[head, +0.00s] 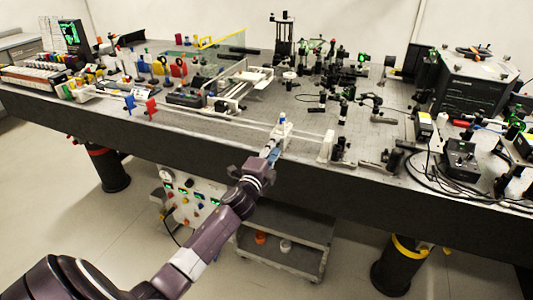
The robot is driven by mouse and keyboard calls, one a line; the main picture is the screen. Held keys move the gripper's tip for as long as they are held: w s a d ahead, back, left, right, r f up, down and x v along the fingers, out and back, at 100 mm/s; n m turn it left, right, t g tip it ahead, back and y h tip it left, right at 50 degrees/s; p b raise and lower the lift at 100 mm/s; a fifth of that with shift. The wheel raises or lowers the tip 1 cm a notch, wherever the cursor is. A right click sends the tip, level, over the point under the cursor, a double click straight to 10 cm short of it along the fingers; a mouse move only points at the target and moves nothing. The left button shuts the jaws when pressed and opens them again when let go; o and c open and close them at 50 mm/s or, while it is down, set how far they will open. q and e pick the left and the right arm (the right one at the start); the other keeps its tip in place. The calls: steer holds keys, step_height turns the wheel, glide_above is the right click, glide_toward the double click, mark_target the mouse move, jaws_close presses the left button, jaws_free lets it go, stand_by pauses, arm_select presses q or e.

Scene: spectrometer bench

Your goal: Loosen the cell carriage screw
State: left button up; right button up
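A small white carriage (283,131) with a blue top sits on the pale rail (235,119) near the front edge of the bench; I take it for the cell carriage. Its screw is too small to make out. My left gripper (273,150) reaches up from below over the bench's front edge, with its fingertips just in front of the carriage. Whether they touch it, and whether they are open or shut, cannot be told at this size. My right gripper is not in view.
A white upright block (326,146) stands at the rail's right end. Black optic mounts (344,110) crowd the bench behind it. A black control box (461,157) with cables is at right. A grey cart (290,250) stands below the bench (200,160).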

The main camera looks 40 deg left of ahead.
arm_select(q)
steer(key=s+d+m+p, duration=0.2)
steer(key=s+m+p, duration=0.45)
steer(key=m, duration=1.55)
steer(key=s+a+f+n+g, duration=0.1)
steer(key=s+f+n+g, duration=0.2)
steer(key=f, duration=1)
steer(key=s+a+f+n+g, duration=0.1)
steer(key=s+f+n+g, duration=0.3)
steer(key=s+f+n, duration=0.4)
step_height(320, 180, down, 5)
steer(key=shift+s+r+n, duration=0.1)
steer(key=shift+s+n, duration=0.25)
steer(key=shift+n, duration=0.25)
